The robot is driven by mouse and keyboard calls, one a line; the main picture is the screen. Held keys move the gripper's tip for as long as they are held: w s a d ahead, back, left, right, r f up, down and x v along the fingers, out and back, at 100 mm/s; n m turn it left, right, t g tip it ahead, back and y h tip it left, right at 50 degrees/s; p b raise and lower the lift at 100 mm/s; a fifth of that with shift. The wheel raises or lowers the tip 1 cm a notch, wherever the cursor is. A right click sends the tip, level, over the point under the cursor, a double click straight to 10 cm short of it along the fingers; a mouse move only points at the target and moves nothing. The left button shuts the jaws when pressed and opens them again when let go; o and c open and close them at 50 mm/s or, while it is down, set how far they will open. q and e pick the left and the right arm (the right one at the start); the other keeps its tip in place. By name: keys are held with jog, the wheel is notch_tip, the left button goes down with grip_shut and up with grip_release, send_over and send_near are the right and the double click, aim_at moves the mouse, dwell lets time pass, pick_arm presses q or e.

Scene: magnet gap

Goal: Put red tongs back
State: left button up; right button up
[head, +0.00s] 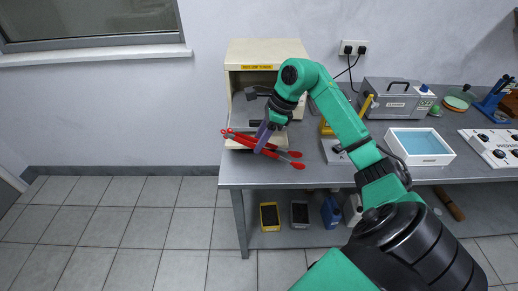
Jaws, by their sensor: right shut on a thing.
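The red tongs (285,157) are at the left end of the grey bench, in front of the beige box-shaped unit. Their red arms spread slightly and point down to the right. My right gripper (264,144), at the end of the green arm, is shut on the tongs near their left part. The gripper hides part of them. I cannot tell whether the tongs touch the bench. The beige unit (250,50) has a yellow label strip and an open front with dark parts inside. My left gripper is not in view.
On the grey bench (240,178) stand a grey metal box (398,97), a white tray with a blue inside (418,147) and a white panel with knobs (492,147). Small bins (270,215) sit on the lower shelf. The floor at the left is clear.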

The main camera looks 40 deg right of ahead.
aim_at(267, 146)
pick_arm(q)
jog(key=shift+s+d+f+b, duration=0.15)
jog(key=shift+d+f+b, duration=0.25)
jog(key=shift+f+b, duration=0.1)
pick_arm(e)
jog(key=shift+d+f, duration=0.2)
jog(key=shift+f, duration=2.4)
jog(key=o, duration=0.6)
jog(key=shift+r, duration=0.1)
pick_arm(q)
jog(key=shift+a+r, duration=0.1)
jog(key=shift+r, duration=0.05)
